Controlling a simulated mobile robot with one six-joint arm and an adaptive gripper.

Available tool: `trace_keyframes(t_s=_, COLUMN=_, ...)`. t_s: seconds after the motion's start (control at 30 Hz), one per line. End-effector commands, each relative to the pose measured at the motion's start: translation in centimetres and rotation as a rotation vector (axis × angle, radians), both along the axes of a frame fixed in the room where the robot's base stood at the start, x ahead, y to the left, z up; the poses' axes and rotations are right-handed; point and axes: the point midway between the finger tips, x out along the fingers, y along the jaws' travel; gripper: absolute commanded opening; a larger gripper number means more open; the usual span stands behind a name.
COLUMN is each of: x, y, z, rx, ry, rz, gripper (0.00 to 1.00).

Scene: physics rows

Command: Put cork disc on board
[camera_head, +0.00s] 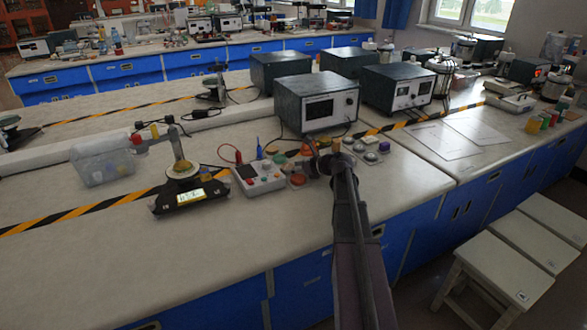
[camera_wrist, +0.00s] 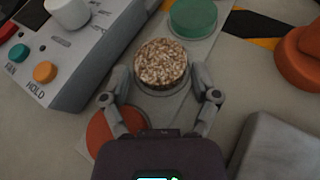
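The cork disc (camera_wrist: 162,64), round and speckled brown, lies in the wrist view on a pale strip-like board (camera_wrist: 208,52), over a round grey spot. A green disc (camera_wrist: 193,18) and an orange-red disc (camera_wrist: 115,130) lie on the same strip. My gripper (camera_wrist: 161,75) is open, one finger on each side of the cork disc, with small gaps showing. In the head view my gripper (camera_head: 318,163) is low over the bench beside the meter, and my arm hides part of this area. I cannot make out the cork disc there.
An orange object (camera_wrist: 300,55) and a grey block (camera_wrist: 275,150) are at right. A grey instrument box (camera_head: 316,104) stands behind. The front bench top is clear.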

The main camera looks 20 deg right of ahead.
Motion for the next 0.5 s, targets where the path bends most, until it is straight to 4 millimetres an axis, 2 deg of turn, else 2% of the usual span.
trace_keyframes(t_s=0.5, x=0.01, y=0.02, z=0.09, rx=0.0, ry=0.0, rz=0.0, gripper=1.0)
